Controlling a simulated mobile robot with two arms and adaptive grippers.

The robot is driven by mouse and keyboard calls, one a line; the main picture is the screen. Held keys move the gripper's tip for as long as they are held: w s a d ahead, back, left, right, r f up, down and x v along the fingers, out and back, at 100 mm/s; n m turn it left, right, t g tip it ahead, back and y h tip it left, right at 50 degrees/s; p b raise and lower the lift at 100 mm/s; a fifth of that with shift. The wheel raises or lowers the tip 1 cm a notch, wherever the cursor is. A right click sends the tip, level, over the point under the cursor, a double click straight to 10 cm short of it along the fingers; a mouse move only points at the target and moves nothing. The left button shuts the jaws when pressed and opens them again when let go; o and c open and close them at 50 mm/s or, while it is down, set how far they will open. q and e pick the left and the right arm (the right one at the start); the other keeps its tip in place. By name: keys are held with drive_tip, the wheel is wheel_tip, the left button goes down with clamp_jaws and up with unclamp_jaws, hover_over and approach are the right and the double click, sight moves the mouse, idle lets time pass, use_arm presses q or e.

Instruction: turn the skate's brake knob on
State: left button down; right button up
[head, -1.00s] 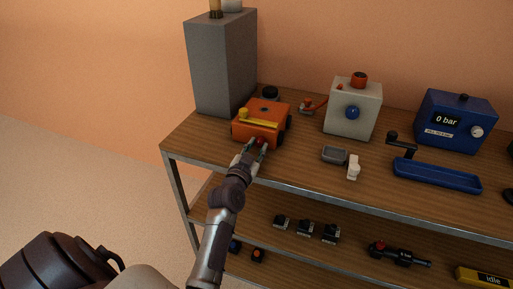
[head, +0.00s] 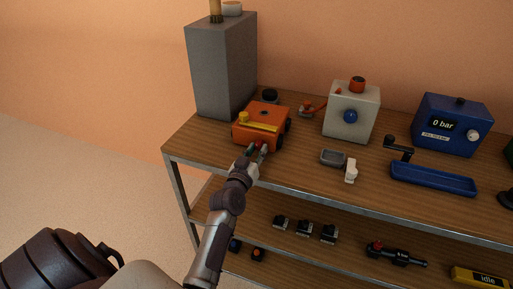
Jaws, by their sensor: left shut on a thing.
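The skate (head: 258,137) is an orange box with dark wheels and a yellow bar on top. It stands on the top shelf, left of the middle. My left gripper (head: 257,151) is at the skate's front face, shut on the small red brake knob (head: 263,146). The fingers partly hide the knob, and its exact angle is too small to tell. My right gripper is not in view.
A tall grey block (head: 222,70) stands behind the skate to the left. The wooden shelf's front edge is close below my gripper.

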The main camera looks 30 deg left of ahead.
use_arm(q)
drive_tip(key=n+p, duration=0.1)
drive_tip(key=n, duration=0.1)
drive_tip(key=shift+r+n, duration=0.1)
drive_tip(key=shift+n, duration=0.3)
drive_tip(key=n+p, duration=0.1)
drive_tip(key=n, duration=0.2)
drive_tip(key=shift+n, duration=0.4)
drive_tip(key=n+p, duration=0.1)
drive_tip(key=n, duration=0.2)
drive_tip(key=shift+n, duration=1.7)
drive_tip(key=c, duration=0.9)
unclamp_jaws()
drive_tip(key=shift+o, duration=0.2)
